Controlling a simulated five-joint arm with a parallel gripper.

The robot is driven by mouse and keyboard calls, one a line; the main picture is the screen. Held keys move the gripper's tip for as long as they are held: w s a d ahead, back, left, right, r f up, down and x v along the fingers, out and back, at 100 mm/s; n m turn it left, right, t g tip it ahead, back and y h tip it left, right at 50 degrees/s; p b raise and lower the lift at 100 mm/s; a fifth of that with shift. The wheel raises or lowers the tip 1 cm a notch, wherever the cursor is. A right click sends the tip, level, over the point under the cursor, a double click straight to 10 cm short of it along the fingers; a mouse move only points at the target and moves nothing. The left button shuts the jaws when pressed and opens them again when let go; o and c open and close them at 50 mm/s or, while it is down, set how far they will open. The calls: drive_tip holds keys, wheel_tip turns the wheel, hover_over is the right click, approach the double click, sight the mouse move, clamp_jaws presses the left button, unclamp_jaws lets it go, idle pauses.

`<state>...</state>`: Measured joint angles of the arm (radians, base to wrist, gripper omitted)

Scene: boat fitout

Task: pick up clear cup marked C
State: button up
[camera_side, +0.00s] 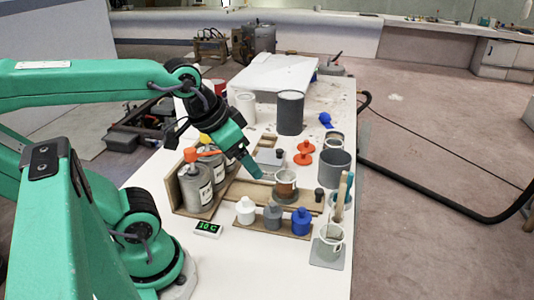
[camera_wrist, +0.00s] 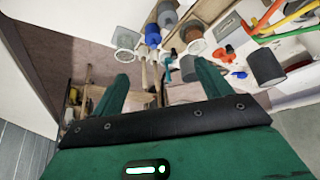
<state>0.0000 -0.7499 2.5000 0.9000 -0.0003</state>
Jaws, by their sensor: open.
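Clear cups show in several places, and I cannot read a letter C on any. One clear cup (camera_side: 329,240) stands on a grey pad at the front right; it seems to be the clear cup (camera_wrist: 125,38) at upper left in the wrist view. Another clear cup with brown contents (camera_side: 286,182) stands mid-table and seems to show in the wrist view (camera_wrist: 193,38). A third clear cup-like vessel (camera_side: 335,139) is partly hidden behind a grey container. My gripper (camera_side: 258,174) is open and empty, above the table just left of the brown-filled cup. Its two fingers also show in the wrist view (camera_wrist: 163,82).
Small white (camera_side: 245,210), grey (camera_side: 272,215) and blue (camera_side: 301,222) bottles stand in front of the brown-filled cup. A grey container (camera_side: 334,168) and upright sticks (camera_side: 342,190) are to its right. Larger bottles (camera_side: 195,187) stand in a wooden holder at left.

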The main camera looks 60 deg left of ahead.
drive_tip(key=n+g, duration=0.6)
drive_tip(key=n, duration=2.2)
hover_over(286, 186)
drive_tip(key=w+a, duration=0.1)
drive_tip(key=a, duration=0.2)
wheel_tip(286, 186, down, 13)
drive_tip(key=shift+w+d+f, duration=0.15)
drive_tip(key=shift+f, duration=1.25)
drive_tip(key=shift+f, duration=2.6)
